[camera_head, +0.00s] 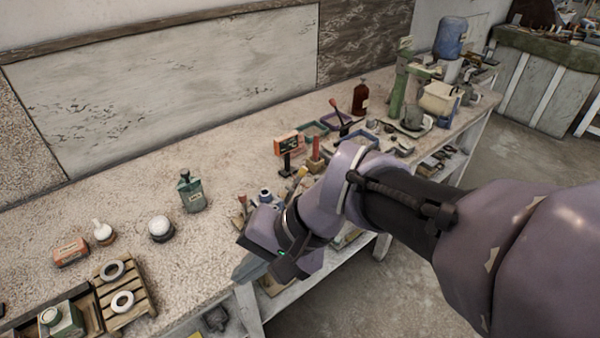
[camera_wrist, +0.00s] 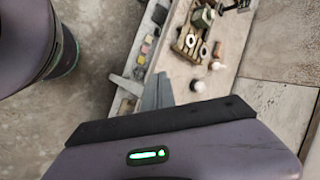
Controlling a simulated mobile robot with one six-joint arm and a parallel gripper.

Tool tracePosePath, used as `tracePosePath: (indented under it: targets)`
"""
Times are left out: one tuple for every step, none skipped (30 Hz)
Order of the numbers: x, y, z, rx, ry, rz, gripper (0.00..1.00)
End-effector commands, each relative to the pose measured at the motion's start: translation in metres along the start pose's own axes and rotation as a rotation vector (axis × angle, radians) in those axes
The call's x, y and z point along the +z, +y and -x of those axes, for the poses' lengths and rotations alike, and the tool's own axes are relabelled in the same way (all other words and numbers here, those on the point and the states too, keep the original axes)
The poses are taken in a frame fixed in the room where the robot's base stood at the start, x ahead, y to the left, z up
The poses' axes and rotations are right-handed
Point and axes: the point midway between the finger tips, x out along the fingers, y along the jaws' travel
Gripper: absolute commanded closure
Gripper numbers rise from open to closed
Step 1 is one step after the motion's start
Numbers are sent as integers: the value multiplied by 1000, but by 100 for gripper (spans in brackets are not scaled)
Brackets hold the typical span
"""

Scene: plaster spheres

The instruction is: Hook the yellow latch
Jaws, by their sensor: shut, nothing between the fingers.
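My gripper (camera_head: 248,268) is at the front edge of the workbench (camera_head: 115,184) in the head view, pointing down and left. In the wrist view the grey fingers of my gripper (camera_wrist: 159,80) are together, with nothing visible between them. I cannot make out a yellow latch for certain in either view. A small yellow piece (camera_head: 302,172) shows just behind my wrist in the head view, too small to identify. My arm hides part of the bench's front there.
A green bottle (camera_head: 192,192), a white ball (camera_head: 160,228) and a slatted wooden rack (camera_head: 137,305) stand left of my gripper. Trays and tools crowd the bench behind my arm. A green machine (camera_head: 401,85) stands farther right. The bench's back left is clear.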

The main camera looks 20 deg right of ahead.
Motion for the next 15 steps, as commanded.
tracePosePath:
  targets:
    - [-18,-10,-13,-87,-60,-98,100]
    - [-32,-18,-18,-153,-85,-152,100]
    - [-54,-26,-25,-246,-105,-226,100]
    - [-74,-31,-28,-319,-110,-281,100]
    - [-95,-34,-32,-392,-107,-336,100]
    - [-127,-33,-36,-491,-87,-411,100]
    - [-153,-28,-38,-563,-61,-466,100]
    - [-179,-21,-39,-633,-27,-519,100]
    - [-212,-8,-40,-715,28,-585,100]
    - [-236,6,-41,-769,74,-630,100]
    - [-257,21,-41,-816,124,-673,100]
    - [-283,42,-42,-870,192,-725,100]
    - [-300,59,-42,-905,244,-760,100]
    - [-314,77,-43,-932,294,-792,100]
    - [-331,99,-43,-961,358,-831,100]
